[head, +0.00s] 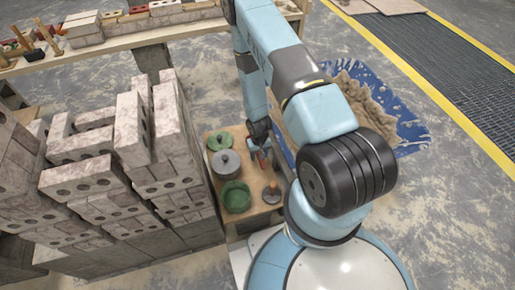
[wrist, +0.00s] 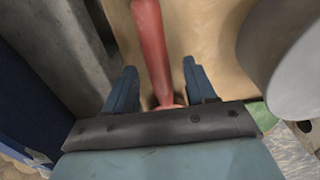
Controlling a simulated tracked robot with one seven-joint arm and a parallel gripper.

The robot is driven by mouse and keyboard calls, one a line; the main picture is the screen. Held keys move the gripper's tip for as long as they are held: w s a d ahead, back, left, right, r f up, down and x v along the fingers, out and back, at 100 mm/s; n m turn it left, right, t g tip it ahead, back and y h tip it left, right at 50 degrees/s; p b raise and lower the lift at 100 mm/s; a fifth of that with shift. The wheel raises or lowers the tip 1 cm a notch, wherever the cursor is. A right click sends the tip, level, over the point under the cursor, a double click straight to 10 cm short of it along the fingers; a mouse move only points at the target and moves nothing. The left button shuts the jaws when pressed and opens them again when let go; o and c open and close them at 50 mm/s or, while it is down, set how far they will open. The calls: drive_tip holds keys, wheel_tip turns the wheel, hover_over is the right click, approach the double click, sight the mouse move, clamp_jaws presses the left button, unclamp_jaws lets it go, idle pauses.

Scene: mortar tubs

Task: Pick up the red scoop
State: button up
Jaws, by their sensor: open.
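The red scoop (wrist: 151,40) shows in the wrist view as a long red handle over a wooden board. Its lower end passes between the fingers of my gripper (wrist: 160,70). The fingers are open, with a gap on each side of the handle. The rest of the scoop is hidden behind the gripper body or out of frame. In the head view my gripper (head: 262,148) points down over the small wooden table, and a little red shows beside it.
The wooden table (head: 243,217) holds two green tubs (head: 237,197) (head: 220,141), a grey tub (head: 226,164) and a round brownish object (head: 272,193). Stacked bricks (head: 130,190) stand close on the left. A sand heap on a blue sheet (head: 405,125) lies right.

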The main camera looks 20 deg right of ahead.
drive_tip(key=shift+f, duration=0.4)
drive_tip(key=shift+c, duration=0.4)
clamp_jaws()
